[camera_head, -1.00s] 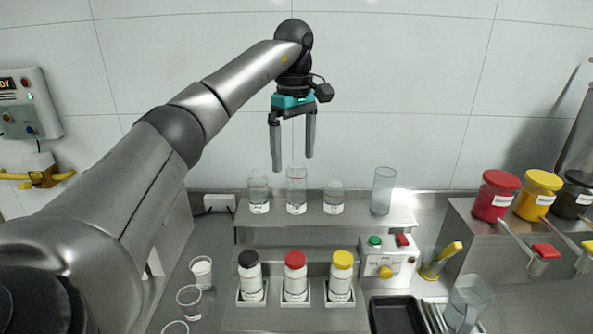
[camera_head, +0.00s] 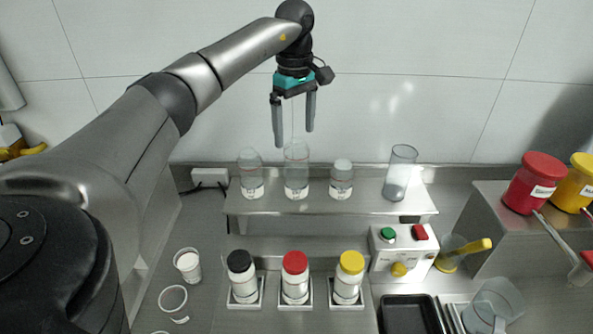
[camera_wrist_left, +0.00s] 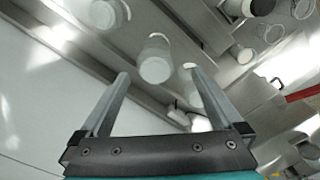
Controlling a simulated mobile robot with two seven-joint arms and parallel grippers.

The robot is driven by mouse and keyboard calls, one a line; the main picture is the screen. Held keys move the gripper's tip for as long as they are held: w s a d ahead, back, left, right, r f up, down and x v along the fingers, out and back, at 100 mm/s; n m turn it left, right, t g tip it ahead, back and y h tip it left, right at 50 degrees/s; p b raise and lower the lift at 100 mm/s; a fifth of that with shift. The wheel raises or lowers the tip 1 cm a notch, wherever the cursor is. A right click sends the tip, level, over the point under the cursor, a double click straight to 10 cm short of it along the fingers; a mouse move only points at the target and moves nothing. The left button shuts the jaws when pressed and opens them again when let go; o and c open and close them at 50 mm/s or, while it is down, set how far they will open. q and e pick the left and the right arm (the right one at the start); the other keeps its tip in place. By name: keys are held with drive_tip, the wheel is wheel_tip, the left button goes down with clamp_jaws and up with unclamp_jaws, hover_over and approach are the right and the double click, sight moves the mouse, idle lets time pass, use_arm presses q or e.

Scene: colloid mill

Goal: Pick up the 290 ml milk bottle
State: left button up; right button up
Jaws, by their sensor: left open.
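Three clear, pale-capped bottles with white labels stand on a raised steel shelf in the head view: a left bottle (camera_head: 251,178), a taller middle bottle (camera_head: 297,174) and a shorter right bottle (camera_head: 341,180). The label print is too small to tell which is the 290 ml milk bottle. My left gripper (camera_head: 295,138) is open and empty, fingers pointing down, over the top of the middle bottle. In the left wrist view, a bottle (camera_wrist_left: 155,60) shows beyond and between the open fingers (camera_wrist_left: 159,74), with other bottles to both sides. My right gripper is out of view.
A clear glass cylinder (camera_head: 399,173) stands on the shelf's right. Black, red (camera_head: 295,277) and yellow-capped bottles stand in front below. A control box (camera_head: 403,248) with buttons is at the right. Cups sit at lower left; the wall is close behind the shelf.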

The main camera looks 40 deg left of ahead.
sight(297, 155)
use_arm(q)
drive_tip(key=f, duration=0.7)
drive_tip(key=shift+w+f+p, duration=0.35)
drive_tip(key=shift+f, duration=0.05)
drive_tip(key=c, duration=1.3)
